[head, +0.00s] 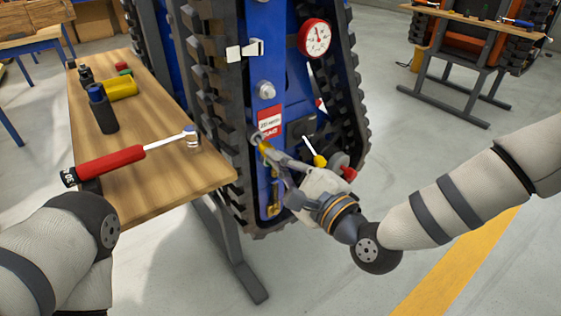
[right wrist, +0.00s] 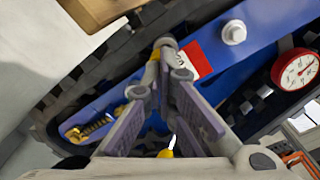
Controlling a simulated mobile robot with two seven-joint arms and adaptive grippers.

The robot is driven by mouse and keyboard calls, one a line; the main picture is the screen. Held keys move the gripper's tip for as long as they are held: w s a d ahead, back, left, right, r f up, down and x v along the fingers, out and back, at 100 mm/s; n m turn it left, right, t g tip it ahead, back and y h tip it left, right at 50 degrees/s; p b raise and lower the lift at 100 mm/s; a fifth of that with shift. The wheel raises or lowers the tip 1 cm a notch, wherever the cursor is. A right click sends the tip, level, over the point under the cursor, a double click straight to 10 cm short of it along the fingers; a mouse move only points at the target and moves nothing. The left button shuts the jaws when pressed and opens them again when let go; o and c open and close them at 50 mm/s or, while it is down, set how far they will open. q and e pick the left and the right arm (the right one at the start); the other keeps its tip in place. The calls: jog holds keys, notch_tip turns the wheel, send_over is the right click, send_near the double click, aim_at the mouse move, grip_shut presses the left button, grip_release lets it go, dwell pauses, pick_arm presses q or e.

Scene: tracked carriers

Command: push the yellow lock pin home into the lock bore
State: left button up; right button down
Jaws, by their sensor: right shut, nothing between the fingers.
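My right gripper (head: 274,154) is shut and empty, with its joined fingertips at the blue side frame (head: 266,101) of the tracked carrier. A small yellow piece, apparently the lock pin (head: 264,146), shows at the fingertips; it also shows in the right wrist view (right wrist: 155,54), just beyond them. A grey round collar, apparently the lock bore (head: 256,138), is right beside the yellow piece. The fingertips look in contact with the pin or very near it. How deep the pin sits is hidden. My left gripper is out of view.
A red-and-white label (head: 269,121) is just above the fingertips. A yellow-knobbed lever (head: 319,160) and a red knob (head: 348,173) stand close to my right gripper. A dial gauge (head: 315,38) is higher up. A wooden bench (head: 200,178) holding a red-handled wrench (head: 110,165) is left.

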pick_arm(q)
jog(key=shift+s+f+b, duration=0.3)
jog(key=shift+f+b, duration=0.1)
pick_arm(e)
jog(key=shift+x, duration=1.1)
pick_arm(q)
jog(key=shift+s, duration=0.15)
pick_arm(e)
jog(key=shift+w+r, duration=0.1)
jog(key=shift+r, duration=0.05)
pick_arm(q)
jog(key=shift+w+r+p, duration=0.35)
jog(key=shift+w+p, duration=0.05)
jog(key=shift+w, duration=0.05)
pick_arm(e)
jog(key=v, duration=1.4)
